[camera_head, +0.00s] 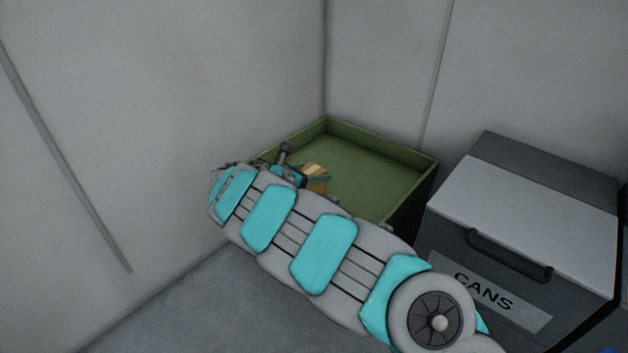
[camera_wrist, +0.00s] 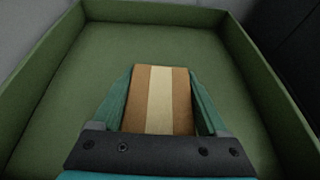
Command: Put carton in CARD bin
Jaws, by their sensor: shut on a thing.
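The carton (camera_wrist: 160,100) is a brown box with a pale stripe down its middle. In the wrist view it sits between the two green fingers of my gripper (camera_wrist: 160,105), which is shut on it. In the head view the carton (camera_head: 315,176) shows partly past my arm, over the open green bin (camera_head: 405,155). The bin's walls (camera_wrist: 262,70) surround the carton and fingers in the wrist view. I cannot tell whether the carton touches the bin's floor. My arm hides the bin's front left part, and no CARD label is visible on it.
A grey lidded bin labelled CANS (camera_head: 485,290) stands just right of the green bin, its lid closed and a dark handle on its front. Grey walls (camera_head: 160,100) meet in the corner behind the green bin. The bin's visible floor looks empty.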

